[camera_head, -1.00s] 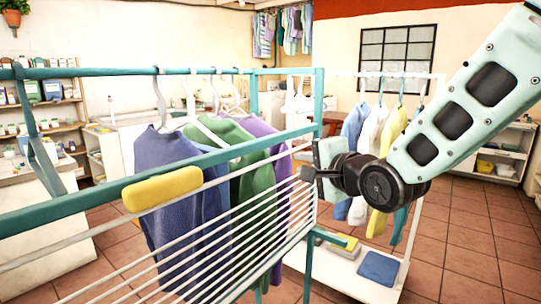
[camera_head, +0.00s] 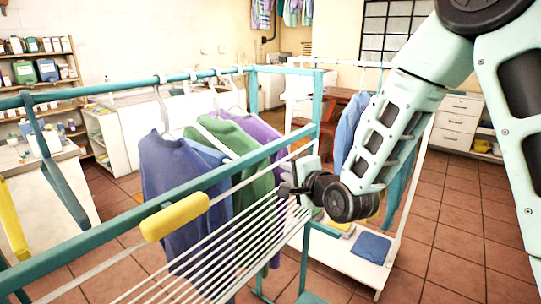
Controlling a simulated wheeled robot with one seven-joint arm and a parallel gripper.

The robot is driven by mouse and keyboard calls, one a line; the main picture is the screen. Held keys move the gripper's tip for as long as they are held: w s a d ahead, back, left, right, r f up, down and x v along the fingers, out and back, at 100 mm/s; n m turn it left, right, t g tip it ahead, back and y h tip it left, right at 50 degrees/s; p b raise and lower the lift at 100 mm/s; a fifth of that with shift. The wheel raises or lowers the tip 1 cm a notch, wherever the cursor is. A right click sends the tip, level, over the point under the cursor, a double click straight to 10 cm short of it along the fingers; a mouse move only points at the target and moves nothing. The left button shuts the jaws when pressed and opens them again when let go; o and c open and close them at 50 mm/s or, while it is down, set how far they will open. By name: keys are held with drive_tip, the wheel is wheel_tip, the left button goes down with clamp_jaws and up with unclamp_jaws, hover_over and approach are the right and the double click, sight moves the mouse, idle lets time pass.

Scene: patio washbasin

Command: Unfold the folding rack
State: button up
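The folding rack (camera_head: 213,170) is a teal frame with a hinged panel of thin white bars (camera_head: 235,238) sloping down and outward toward me. A yellow handle (camera_head: 175,217) sits on the rack's near side, below the teal rail. My gripper (camera_head: 288,190) is at the right end of the panel, close to its bars near the teal post. I cannot tell whether it touches the rack, and its fingers are too small and dark to read. Blue, green and purple garments (camera_head: 178,185) hang from the rear rail behind the bars.
A white garment rack (camera_head: 354,262) with a low shelf stands behind my arm, with a folded blue cloth (camera_head: 371,247) on it. Shelves (camera_head: 38,72) and a white counter (camera_head: 38,195) are at the left. Open tiled floor (camera_head: 440,260) lies at the right.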

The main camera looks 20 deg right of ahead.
drive_tip(key=p+x, duration=0.2)
drive_tip(key=x, duration=0.7)
drive_tip(key=shift+f, duration=0.1)
clamp_jaws()
